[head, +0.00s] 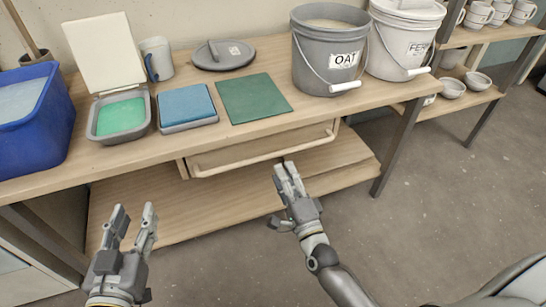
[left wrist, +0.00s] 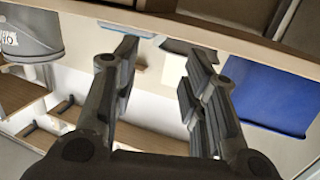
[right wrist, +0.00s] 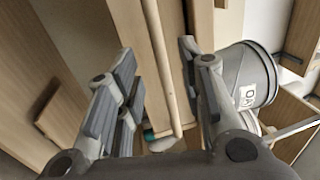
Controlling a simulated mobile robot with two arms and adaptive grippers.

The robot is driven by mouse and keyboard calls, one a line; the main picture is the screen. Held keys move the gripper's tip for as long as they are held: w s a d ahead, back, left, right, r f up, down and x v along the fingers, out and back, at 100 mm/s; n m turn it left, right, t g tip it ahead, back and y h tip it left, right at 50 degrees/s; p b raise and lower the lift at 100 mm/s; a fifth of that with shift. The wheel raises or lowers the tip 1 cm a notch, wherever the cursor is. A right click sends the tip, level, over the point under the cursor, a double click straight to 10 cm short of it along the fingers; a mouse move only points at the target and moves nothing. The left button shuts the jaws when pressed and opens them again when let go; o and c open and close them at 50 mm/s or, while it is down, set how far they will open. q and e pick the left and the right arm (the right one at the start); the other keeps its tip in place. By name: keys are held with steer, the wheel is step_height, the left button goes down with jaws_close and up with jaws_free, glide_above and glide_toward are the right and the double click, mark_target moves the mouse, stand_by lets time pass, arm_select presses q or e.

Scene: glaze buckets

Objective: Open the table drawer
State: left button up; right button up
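The table drawer (head: 235,155) sits under the front edge of the wooden table (head: 150,165). No drawer interior shows. Its long pale bar handle (head: 235,164) runs along the front. My right gripper (head: 286,168) is just in front of the handle's right half, with its fingertips close to it. In the right wrist view the handle (right wrist: 160,65) shows in the gap between the open fingers (right wrist: 158,75); I cannot tell whether they touch it. My left gripper (head: 134,217) is open and empty, lower left of the drawer. It also shows open in the left wrist view (left wrist: 157,65).
On the tabletop are a blue bin (head: 35,125), a lidded tray (head: 122,117), a blue tile (head: 186,104), a green tile (head: 253,98), a mug (head: 157,60) and two glaze buckets, one grey (head: 315,65), one white (head: 395,50). A lower shelf (head: 190,207) lies beneath. Floor at right is clear.

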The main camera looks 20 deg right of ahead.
mark_target(275, 153)
arm_select(q)
steer(key=shift+w+d+r+t+h+b, duration=0.15)
steer(key=shift+r+t, duration=0.35)
steer(key=shift+r, duration=0.35)
steer(key=shift+s+d+r+t+h+b, duration=0.1)
steer(key=shift+r+t+h+b, duration=0.1)
steer(key=shift+r+t, duration=0.5)
steer(key=shift+w+d+r+t+h+b, duration=0.15)
steer(key=shift+r+t, duration=0.15)
steer(key=shift+r, duration=0.7)
arm_select(e)
steer(key=shift+w+a+r, duration=0.1)
steer(key=shift+w+r, duration=0.1)
steer(key=shift+w, duration=1)
steer(key=shift+w+r, duration=0.2)
steer(key=shift+w, duration=0.95)
steer(key=shift+w+a+r, duration=0.1)
steer(key=shift+w+r, duration=0.1)
steer(key=shift+w, duration=1)
jaws_close()
